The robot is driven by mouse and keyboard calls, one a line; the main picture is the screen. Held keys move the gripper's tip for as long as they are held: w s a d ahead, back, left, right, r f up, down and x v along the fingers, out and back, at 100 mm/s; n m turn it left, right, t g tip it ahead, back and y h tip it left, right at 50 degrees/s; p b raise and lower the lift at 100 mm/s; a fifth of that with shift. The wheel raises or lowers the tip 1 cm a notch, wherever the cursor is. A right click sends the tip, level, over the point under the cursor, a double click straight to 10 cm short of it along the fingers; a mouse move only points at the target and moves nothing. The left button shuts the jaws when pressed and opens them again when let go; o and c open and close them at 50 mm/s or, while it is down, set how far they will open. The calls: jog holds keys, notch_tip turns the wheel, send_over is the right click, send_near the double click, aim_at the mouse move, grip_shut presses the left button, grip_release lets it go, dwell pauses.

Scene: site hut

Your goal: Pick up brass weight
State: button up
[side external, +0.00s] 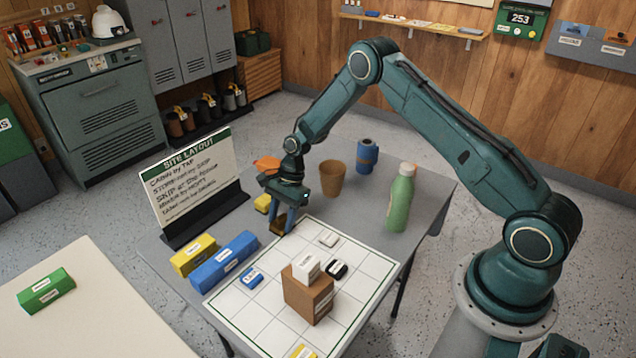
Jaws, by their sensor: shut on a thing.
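My gripper (282,222) points down at the far left corner of the white gridded board, with its blue fingers shut on a small dark brownish-gold piece, which I take to be the brass weight (279,228). The fingers cover part of the weight. I cannot tell whether it touches the surface or is just clear of it.
The board (370,265) carries a brown block (308,297) with a white block (306,267) on top, and several small pieces. A brown cup (332,178), blue canister (367,156) and green bottle (400,200) stand behind. Blue (224,261) and yellow (194,255) blocks lie left, near a sign (195,180).

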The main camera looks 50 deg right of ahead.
aim_at(282, 216)
jog(key=shift+r, duration=0.2)
notch_tip(282, 216, up, 20)
jog(key=shift+f, duration=0.15)
dwell(0.6)
jog(key=shift+d, duration=0.15)
dwell(0.5)
